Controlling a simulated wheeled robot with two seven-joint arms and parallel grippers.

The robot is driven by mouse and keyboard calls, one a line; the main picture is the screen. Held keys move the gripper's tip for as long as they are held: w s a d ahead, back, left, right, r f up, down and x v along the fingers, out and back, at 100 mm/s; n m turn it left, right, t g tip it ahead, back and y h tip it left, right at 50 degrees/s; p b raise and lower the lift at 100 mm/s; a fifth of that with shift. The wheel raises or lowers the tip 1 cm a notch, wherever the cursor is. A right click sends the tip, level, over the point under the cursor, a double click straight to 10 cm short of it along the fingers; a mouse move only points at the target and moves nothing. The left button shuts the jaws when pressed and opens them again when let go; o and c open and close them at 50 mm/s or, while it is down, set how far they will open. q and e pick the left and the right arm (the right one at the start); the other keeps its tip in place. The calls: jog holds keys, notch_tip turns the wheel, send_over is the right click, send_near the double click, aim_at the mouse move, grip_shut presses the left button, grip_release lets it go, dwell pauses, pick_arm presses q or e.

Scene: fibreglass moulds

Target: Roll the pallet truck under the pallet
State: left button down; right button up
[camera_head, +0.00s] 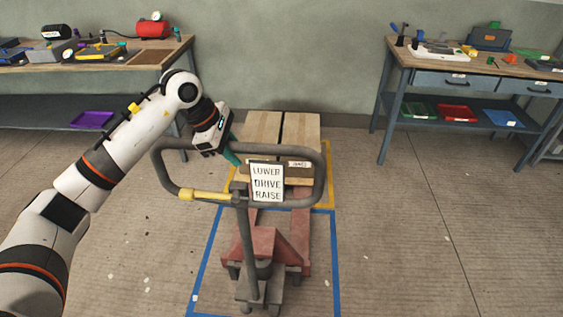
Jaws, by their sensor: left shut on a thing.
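The pallet truck stands on the floor, with red forks (300,222) pointing away from me and a grey loop handle (318,170) raised towards me. A white sign on the handle reads LOWER, DRIVE, RAISE (267,183), and a yellow lever (203,195) sits at its lower left. My left gripper (230,153) is shut on the top bar of the handle, left of its middle. The wooden pallet (300,128) lies straight beyond the truck. My right gripper is out of view.
Blue tape (335,262) outlines the floor around the truck, and yellow tape (327,160) outlines the pallet's place. A workbench (150,75) stands at the back left and another with drawers (400,75) at the back right. The floor on both sides is clear.

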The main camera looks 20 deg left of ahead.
pick_arm(q)
jog(key=shift+w+r, duration=0.1)
jog(key=shift+w+a+r, duration=0.3)
jog(key=shift+w, duration=0.35)
jog(key=w+a, duration=0.3)
jog(key=w, duration=1)
jog(key=shift+f, duration=0.3)
dwell(0.3)
